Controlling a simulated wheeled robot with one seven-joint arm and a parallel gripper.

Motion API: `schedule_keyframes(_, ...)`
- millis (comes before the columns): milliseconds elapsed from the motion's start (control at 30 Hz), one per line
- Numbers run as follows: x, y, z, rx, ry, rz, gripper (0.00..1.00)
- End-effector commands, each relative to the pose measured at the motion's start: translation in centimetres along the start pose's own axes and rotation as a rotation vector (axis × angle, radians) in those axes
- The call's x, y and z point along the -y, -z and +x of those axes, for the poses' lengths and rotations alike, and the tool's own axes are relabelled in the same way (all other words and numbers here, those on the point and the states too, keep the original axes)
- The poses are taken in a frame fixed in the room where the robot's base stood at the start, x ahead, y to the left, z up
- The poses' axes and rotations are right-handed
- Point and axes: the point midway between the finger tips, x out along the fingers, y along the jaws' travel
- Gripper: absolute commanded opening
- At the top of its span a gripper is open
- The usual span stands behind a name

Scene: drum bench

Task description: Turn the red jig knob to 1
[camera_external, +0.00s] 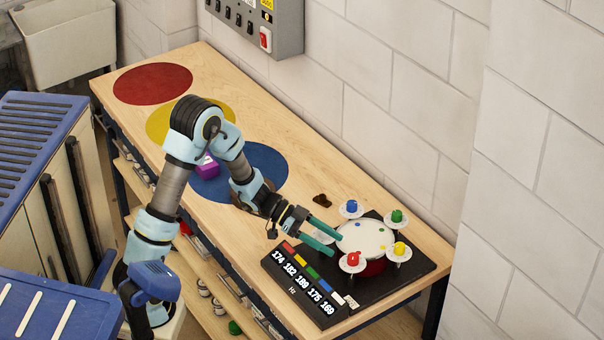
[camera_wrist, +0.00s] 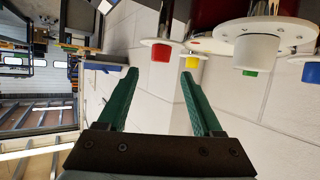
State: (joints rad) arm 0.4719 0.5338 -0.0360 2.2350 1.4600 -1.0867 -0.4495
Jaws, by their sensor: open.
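The red jig knob (camera_external: 353,258) sits on a white round dial at the drum's near side. In the wrist view the red knob (camera_wrist: 160,52) appears ahead, roughly centred between the fingertips in the picture. My gripper (camera_external: 337,247) has its green fingers apart and empty, pointing toward the drum just left of the red knob. The fingers also show in the wrist view (camera_wrist: 159,74), with nothing between them. I cannot tell whether a finger touches anything. The dial marks and the knob's setting are too small to read.
A display reads 174, 182, 189, 175, 169 Hz. A purple block (camera_external: 207,167) is farther left; a wall borders the bench behind.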

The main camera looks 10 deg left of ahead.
Motion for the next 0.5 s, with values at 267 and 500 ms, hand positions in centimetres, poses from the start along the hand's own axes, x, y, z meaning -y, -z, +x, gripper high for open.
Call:
schedule_keyframes(267,-0.1,0.1,5.1,0.001,-0.002,-0.001,0.67)
schedule_keyframes(500,0.0,0.1,7.4,0.001,0.001,0.000,0.67)
